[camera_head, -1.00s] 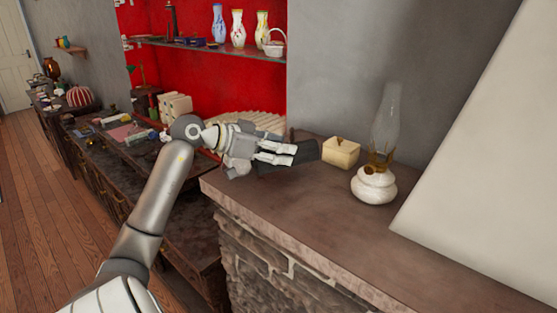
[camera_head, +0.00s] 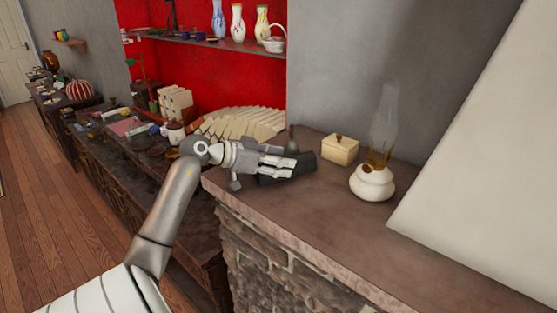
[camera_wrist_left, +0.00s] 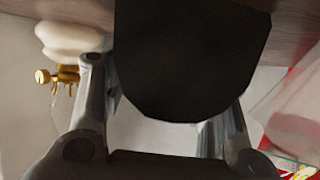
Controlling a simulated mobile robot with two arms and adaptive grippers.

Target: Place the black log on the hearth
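The black log (camera_head: 303,161) is at the left end of the stone-fronted ledge (camera_head: 330,222), low over its top or resting on it; I cannot tell which. My left gripper (camera_head: 290,169) is shut on the log, its pale fingers reaching in from the left. In the left wrist view the log (camera_wrist_left: 190,60) fills the middle between the two fingers and hides part of the right one. My right gripper is not in view.
A cream box (camera_head: 340,150) and a white oil lamp with a glass chimney (camera_head: 372,182) stand to the right of the log. A small dark bell (camera_head: 293,142) stands just behind it. The ledge's front right is clear. A red-backed shelf (camera_head: 240,85) is behind.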

